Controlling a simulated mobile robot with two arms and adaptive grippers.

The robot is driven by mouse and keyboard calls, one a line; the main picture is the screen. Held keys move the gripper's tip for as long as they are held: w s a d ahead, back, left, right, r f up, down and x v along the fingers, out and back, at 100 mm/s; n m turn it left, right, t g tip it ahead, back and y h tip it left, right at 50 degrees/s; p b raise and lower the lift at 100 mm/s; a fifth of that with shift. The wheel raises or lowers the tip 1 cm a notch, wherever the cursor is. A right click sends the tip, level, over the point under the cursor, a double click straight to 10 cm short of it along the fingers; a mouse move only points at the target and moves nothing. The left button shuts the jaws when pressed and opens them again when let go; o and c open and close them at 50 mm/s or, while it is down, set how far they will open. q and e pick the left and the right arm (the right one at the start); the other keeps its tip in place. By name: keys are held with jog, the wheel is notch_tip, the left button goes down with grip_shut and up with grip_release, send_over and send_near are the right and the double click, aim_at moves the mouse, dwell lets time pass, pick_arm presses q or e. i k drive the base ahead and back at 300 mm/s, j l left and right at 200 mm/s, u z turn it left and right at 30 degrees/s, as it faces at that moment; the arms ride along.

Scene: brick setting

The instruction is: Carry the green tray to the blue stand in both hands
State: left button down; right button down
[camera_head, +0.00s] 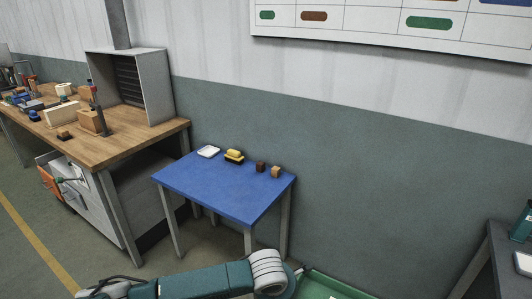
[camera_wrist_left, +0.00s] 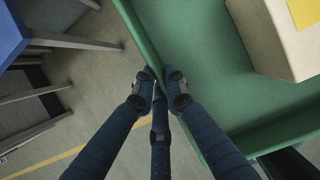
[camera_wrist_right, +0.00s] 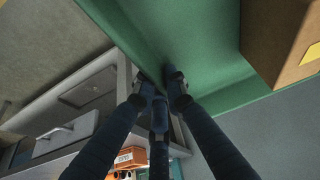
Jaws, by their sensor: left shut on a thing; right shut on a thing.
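The green tray (camera_head: 318,290) shows only as a corner at the bottom edge of the head view; the rest is out of frame. In the left wrist view my left gripper (camera_wrist_left: 160,76) is shut on the wall of the tray (camera_wrist_left: 185,50). A cream box (camera_wrist_left: 280,45) lies in the tray. In the right wrist view my right gripper (camera_wrist_right: 160,78) is shut on the wall of the tray (camera_wrist_right: 200,45), near a brown box (camera_wrist_right: 275,40). The blue stand (camera_head: 220,186) is a blue-topped table beyond the tray, against the wall.
Along the blue stand's back edge are a white dish (camera_head: 208,152), a yellow and black item (camera_head: 234,156), a dark brown block (camera_head: 261,167) and a tan block (camera_head: 275,172). Its front is clear. A wooden workbench (camera_head: 120,143) stands left; a dark table (camera_head: 505,262) stands right.

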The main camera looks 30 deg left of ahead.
aim_at(214, 182)
jog(key=i+j, duration=0.1)
jog(key=j, duration=0.5)
jog(key=i+j, duration=0.1)
jog(key=j, duration=0.45)
jog(key=i+j, duration=0.1)
jog(key=j, duration=0.5)
jog(key=i+j, duration=0.15)
jog(key=j, duration=0.25)
jog(key=i+j, duration=0.2)
jog(key=j, duration=0.15)
jog(key=i+j, duration=0.15)
jog(key=j, duration=0.25)
jog(key=i+j, duration=0.2)
jog(key=j, duration=0.2)
jog(key=i+j, duration=0.15)
jog(key=j, duration=0.25)
jog(key=i+j, duration=0.15)
jog(key=j, duration=0.2)
jog(key=i+j, duration=0.2)
jog(key=j, duration=0.2)
